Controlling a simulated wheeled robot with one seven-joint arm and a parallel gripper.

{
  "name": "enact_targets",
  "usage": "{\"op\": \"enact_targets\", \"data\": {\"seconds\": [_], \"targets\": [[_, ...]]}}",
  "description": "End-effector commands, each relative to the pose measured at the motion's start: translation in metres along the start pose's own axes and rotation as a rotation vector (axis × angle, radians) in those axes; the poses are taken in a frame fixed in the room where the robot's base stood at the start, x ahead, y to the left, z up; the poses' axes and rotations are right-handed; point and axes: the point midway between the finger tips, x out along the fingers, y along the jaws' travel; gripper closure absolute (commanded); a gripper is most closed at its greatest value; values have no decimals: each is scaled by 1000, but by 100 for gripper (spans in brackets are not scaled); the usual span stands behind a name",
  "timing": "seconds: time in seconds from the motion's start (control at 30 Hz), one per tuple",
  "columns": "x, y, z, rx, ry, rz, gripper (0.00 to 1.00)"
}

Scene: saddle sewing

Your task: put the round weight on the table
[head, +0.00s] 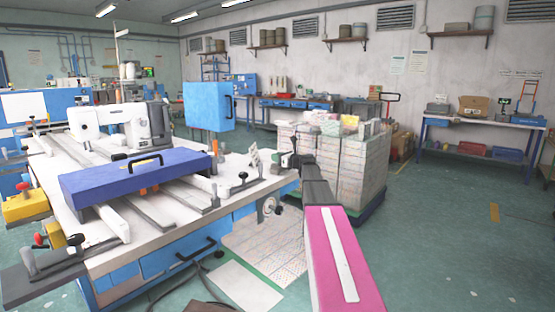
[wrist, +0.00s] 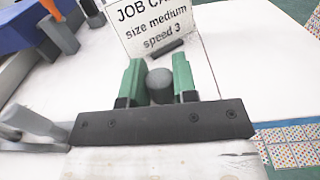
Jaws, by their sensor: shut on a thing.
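The round weight (wrist: 160,88) is a dark grey, rounded thing between the two green fingers of my gripper (wrist: 159,74) in the wrist view. My gripper is shut on it. The white sewing table (wrist: 60,95) lies under and around it; I cannot tell whether the weight touches the top. In the head view my gripper (head: 290,161) is at the right end of the table (head: 92,233), and the weight cannot be made out there.
A job card (wrist: 155,25) reading "size medium speed 3" stands just beyond my fingers, with a dark bar at its foot. Grey clamp parts (wrist: 30,125) stand at left. A stacked pallet (head: 350,165) is right of the table. White tabletop right of the card is clear.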

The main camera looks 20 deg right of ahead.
Motion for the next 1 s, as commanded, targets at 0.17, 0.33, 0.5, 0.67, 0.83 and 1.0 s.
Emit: {"op": "enact_targets", "data": {"seconds": [0.17, 0.33, 0.5, 0.67, 0.83, 1.0], "targets": [[0, 0, -2, 0, -3, 0, 100], [0, 0, -3, 1, -2, 0, 100], [0, 0, -4, 0, -1, 0, 48], [0, 0, -4, 0, -1, 0, 48], [-4, 0, -3, 0, -1, -1, 48], [-28, 2, -3, 0, -1, -2, 48]]}}
